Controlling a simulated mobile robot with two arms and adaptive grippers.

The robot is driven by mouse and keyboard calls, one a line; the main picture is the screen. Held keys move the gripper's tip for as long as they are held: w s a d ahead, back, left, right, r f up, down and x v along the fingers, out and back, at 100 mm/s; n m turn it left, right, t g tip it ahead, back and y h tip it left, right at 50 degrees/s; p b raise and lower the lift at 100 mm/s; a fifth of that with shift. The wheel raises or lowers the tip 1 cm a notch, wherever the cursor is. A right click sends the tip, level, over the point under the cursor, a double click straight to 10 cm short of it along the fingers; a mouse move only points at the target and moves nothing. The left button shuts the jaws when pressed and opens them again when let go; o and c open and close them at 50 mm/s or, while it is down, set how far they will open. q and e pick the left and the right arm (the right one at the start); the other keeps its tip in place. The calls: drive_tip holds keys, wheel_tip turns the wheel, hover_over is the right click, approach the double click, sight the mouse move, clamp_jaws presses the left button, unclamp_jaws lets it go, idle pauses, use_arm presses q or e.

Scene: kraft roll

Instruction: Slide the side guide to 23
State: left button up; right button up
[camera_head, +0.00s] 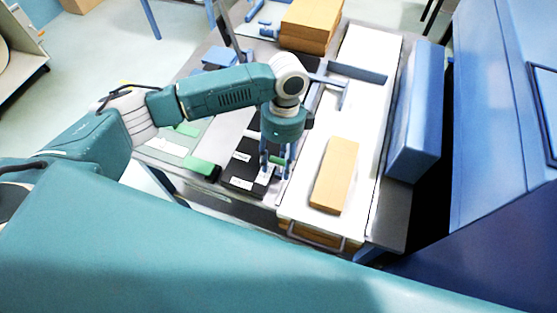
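My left gripper (276,170) points down over a dark block (243,164) with small white labels, at the left edge of the white work surface (300,190). Its two blue fingers show a narrow gap. I cannot tell whether they touch or hold a part of the block. A blue bar (357,72) lies across the white surface farther back, with a thinner blue piece (327,80) beside it. I cannot tell for sure which part is the side guide. No scale number is readable. My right gripper is not in view.
A tan block (334,175) lies on the white surface, right of my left gripper. Tan stacked boxes (310,25) stand at the back. A long blue housing (416,110) runs along the right side. A green piece (202,168) is left of the dark block.

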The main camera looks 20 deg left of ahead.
use_arm(q)
drive_tip(key=shift+w+r, duration=0.1)
drive_tip(key=shift+r, duration=0.2)
wheel_tip(320, 180, up, 11)
drive_tip(key=w, duration=0.2)
drive_tip(key=shift+w, duration=0.1)
idle(0.5)
